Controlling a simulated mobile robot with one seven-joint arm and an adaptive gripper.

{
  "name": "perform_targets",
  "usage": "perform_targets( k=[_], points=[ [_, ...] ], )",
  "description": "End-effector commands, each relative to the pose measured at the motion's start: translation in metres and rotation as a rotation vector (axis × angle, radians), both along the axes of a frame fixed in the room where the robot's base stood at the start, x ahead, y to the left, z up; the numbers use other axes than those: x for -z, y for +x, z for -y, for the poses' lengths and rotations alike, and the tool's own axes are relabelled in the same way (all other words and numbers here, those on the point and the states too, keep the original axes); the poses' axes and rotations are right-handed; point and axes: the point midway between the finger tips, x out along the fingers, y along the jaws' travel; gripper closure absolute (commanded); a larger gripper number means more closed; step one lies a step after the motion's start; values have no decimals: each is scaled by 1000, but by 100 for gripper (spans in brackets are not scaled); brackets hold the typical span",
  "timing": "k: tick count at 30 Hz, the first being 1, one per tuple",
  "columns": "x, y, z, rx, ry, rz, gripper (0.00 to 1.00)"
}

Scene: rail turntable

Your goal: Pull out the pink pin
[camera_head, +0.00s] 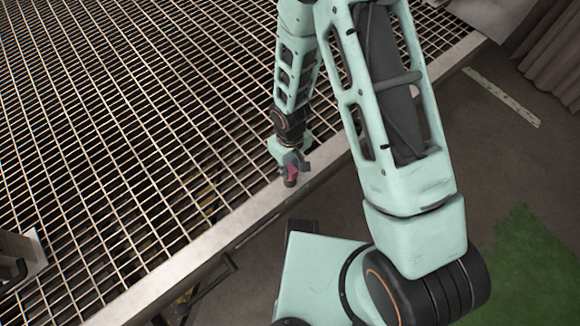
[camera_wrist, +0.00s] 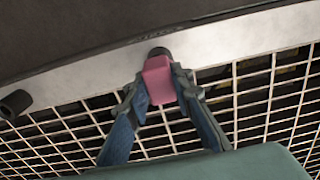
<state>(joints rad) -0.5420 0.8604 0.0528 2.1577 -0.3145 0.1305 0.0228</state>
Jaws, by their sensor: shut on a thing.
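The pink pin (camera_wrist: 158,82) shows in the wrist view between my two fingertips, as a pink block-shaped head. My gripper (camera_wrist: 160,90) is shut on it, one finger on each side. A dark round part (camera_wrist: 158,52) shows just beyond the pink head, at the metal edge strip. In the head view the pink pin (camera_head: 291,173) is small and partly hidden by my gripper (camera_head: 290,165), at the edge of the grating. I cannot tell whether the pin is seated in the dark part or free of it.
A metal grating (camera_head: 130,110) fills the left, bordered by a pale metal edge strip (camera_head: 220,236). A dark cylinder (camera_wrist: 15,103) sits at the left on the strip. Dark floor lies beyond the edge, with a green patch (camera_head: 520,265). A pale box-like object (camera_head: 22,258) stands at lower left.

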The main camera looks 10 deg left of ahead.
Motion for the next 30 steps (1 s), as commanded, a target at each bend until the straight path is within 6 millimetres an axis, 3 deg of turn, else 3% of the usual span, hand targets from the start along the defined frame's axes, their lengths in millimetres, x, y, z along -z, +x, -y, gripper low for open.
perform_targets(
  k=[30],
  points=[
    [-16,0,0,0,1,1,100]
  ],
)
